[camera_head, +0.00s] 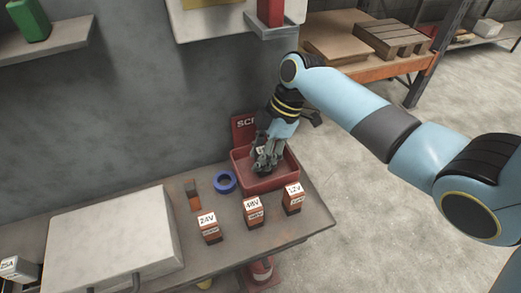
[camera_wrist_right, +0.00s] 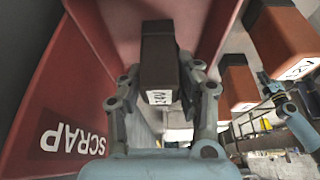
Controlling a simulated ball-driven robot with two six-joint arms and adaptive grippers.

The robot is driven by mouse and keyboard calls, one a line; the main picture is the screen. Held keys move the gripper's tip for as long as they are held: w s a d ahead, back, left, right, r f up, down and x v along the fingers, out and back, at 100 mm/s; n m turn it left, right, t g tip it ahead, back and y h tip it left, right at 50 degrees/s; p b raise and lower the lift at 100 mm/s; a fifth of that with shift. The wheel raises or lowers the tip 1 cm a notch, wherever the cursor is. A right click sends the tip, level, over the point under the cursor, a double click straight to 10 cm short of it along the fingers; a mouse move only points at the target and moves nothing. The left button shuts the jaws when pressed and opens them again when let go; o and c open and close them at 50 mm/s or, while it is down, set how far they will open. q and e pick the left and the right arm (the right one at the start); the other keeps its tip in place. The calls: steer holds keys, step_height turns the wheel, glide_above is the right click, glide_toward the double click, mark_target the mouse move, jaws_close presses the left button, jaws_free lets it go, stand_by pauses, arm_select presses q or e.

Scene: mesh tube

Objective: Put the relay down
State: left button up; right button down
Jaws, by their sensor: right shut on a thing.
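My right gripper (camera_head: 262,164) reaches down into the red scrap bin (camera_head: 290,180) on the bench. In the right wrist view the right gripper (camera_wrist_right: 162,95) is shut on a dark brown relay (camera_wrist_right: 159,55) with a white label at its near end. The label's print is too small to read surely. The relay is between the fingers, with the red bin wall marked SCRAP (camera_wrist_right: 45,115) to the left. Whether the relay touches the bin floor I cannot tell.
Three orange-and-black relays stand in front of the bin: 24V (camera_head: 208,228), 48V (camera_head: 253,212) and 12V (camera_head: 293,198). A blue tape roll (camera_head: 225,182) and a small orange-grey piece (camera_head: 193,196) lie left of the bin. A large pale case (camera_head: 110,242) covers the bench's left part.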

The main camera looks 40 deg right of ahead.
steer(key=shift+f, duration=0.2)
steer(key=c, duration=0.9)
jaws_free()
